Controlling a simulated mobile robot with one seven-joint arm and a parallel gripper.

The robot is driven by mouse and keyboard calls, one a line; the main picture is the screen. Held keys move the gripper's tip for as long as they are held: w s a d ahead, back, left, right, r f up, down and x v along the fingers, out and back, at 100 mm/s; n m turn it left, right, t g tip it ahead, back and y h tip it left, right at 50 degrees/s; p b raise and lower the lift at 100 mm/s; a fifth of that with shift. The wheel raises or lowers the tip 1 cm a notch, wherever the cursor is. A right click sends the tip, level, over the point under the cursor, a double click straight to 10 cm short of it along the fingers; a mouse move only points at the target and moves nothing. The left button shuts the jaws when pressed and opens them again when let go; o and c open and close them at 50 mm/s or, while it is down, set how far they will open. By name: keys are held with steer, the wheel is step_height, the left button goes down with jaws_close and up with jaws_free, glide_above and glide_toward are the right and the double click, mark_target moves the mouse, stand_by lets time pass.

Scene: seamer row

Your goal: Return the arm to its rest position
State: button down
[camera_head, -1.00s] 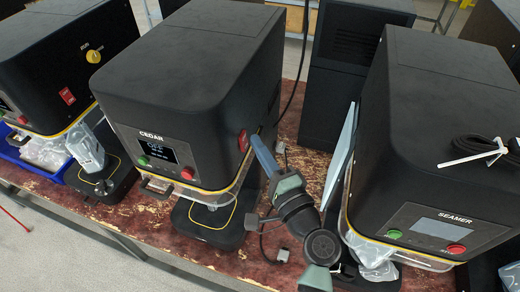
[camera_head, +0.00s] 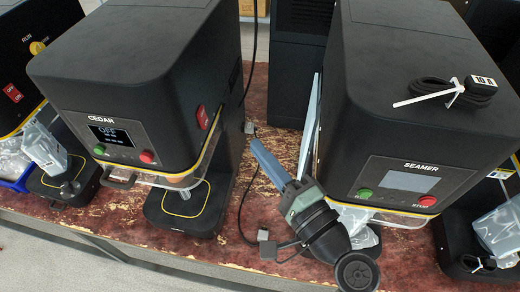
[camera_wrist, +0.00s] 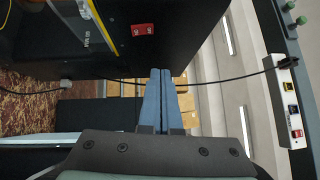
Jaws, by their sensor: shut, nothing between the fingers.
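My gripper (camera_head: 256,146) shows in the head view between the CEDAR machine and the SEAMER machine, above the worktop. Its long blue fingers lie together with nothing held. In the wrist view my gripper (camera_wrist: 160,74) also shows its blue fingers side by side and empty. My dark, jointed arm runs from the fingers down and right in the head view, past the front left of the SEAMER machine. It hides part of the worktop and that machine's lower left.
The CEDAR machine (camera_head: 130,70), its screen reading OFF, stands left. The SEAMER machine (camera_head: 420,75) stands close on the right, beside an upright pale panel (camera_head: 308,125). A dark cable (camera_head: 243,190) lies on the worn red-brown worktop (camera_head: 110,215). A cable crosses the wrist view beyond the fingers.

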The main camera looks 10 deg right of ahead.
steer(key=shift+s+d, duration=0.1)
steer(key=shift+d, duration=0.1)
steer(key=shift+r, duration=0.1)
steer(key=w+a+r+n+t+h+b, duration=0.1)
steer(key=w+a+r+n+t+h, duration=0.3)
steer(key=r, duration=0.7)
steer(key=w+r+n+y, duration=0.1)
steer(key=r+n, duration=0.5)
steer(key=r, duration=0.5)
steer(key=s+r+n+t+h, duration=0.1)
steer(key=s+r+t+h, duration=0.1)
steer(key=s+r, duration=0.3)
steer(key=s+r+n+t+h, duration=0.2)
steer(key=s+r, duration=0.4)
steer(key=r, duration=0.7)
steer(key=shift+a+r+n+t+h+b, duration=0.35)
steer(key=shift+t+h, duration=0.45)
steer(key=shift+t, duration=0.4)
steer(key=shift+w+f, duration=0.1)
